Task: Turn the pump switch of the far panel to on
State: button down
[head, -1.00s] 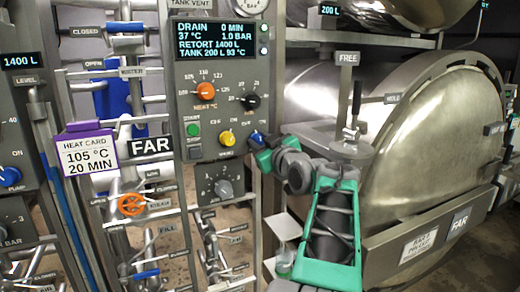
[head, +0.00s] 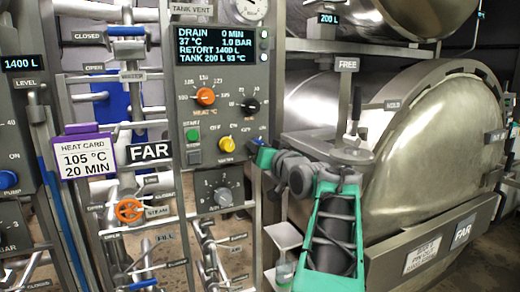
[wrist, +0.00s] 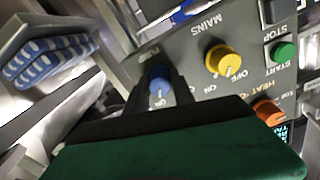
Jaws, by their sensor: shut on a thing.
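The far panel (head: 219,100) stands upright with a lit screen at its top and a FAR sign beside it. Its pump switch is a blue knob (wrist: 160,90), beside the yellow mains knob (wrist: 223,62). My gripper (wrist: 158,82) is at the knob, with its dark fingers closed on either side of it. In the head view my gripper (head: 262,153) reaches the lower right edge of the panel and mostly hides the blue knob. The fingers cover part of the knob's markings, so I cannot tell its setting.
The panel also carries an orange heat knob (head: 205,96), a black knob (head: 250,105) and a green start button (head: 192,134). Pipes and an orange steam handwheel (head: 129,210) are at the left. The large steel retort door (head: 430,150) stands close on the right of my arm.

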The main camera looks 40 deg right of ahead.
dwell(0.4)
jog(key=c, duration=1.1)
grip_release()
jog(key=shift+o, duration=0.2)
jog(key=b+v, duration=0.1)
jog(key=v, duration=0.6)
jog(key=shift+s+b, duration=0.4)
jog(key=shift+a, duration=0.15)
